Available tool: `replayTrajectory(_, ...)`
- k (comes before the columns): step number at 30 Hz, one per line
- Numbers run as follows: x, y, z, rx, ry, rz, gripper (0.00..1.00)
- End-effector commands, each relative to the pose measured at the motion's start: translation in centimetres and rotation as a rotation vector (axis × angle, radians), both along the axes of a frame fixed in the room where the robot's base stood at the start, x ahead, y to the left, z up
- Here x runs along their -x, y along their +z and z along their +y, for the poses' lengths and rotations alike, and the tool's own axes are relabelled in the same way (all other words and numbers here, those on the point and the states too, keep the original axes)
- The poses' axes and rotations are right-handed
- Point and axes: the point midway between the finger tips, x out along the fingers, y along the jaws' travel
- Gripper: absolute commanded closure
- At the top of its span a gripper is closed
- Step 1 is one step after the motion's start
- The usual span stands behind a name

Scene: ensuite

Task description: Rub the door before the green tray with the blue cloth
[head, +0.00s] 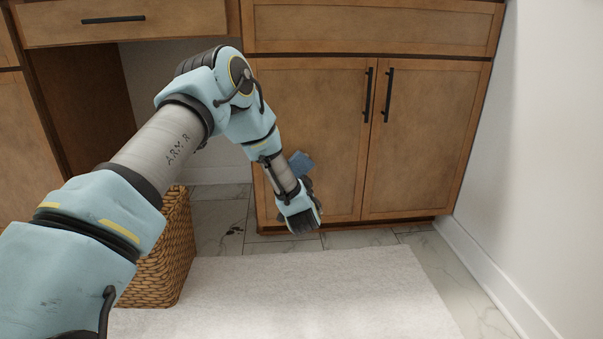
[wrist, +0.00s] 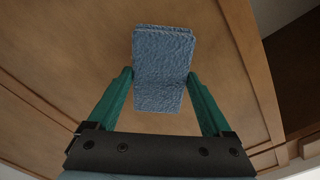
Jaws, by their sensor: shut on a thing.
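My gripper (wrist: 160,75) is shut on a folded blue cloth (wrist: 160,92), its green fingers on either side of it. The cloth also shows in the head view (head: 300,163), partly hidden by my wrist. It is in front of the left wooden cabinet door (head: 325,110), low down. In the wrist view the brown door face (wrist: 90,50) fills the space behind the cloth. I cannot tell whether the cloth touches the door. The right door (head: 425,140) is beside it. Both doors are shut. No green tray is in view.
Black vertical handles (head: 368,95) stand near the seam between the doors. A wide drawer front (head: 370,25) is above. A woven basket (head: 165,260) stands at the left, partly behind my arm. A pale rug (head: 310,295) covers the floor. A white wall (head: 550,150) bounds the right.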

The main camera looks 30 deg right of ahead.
Motion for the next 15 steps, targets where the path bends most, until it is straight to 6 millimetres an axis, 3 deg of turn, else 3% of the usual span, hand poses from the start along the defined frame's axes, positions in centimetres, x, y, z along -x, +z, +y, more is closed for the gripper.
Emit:
replayTrajectory(7,-1.2,0.3,2.3,-0.001,0.010,-0.006,0.61)
replayTrajectory(15,-1.3,1.0,2.6,0.002,0.008,-0.006,0.61)
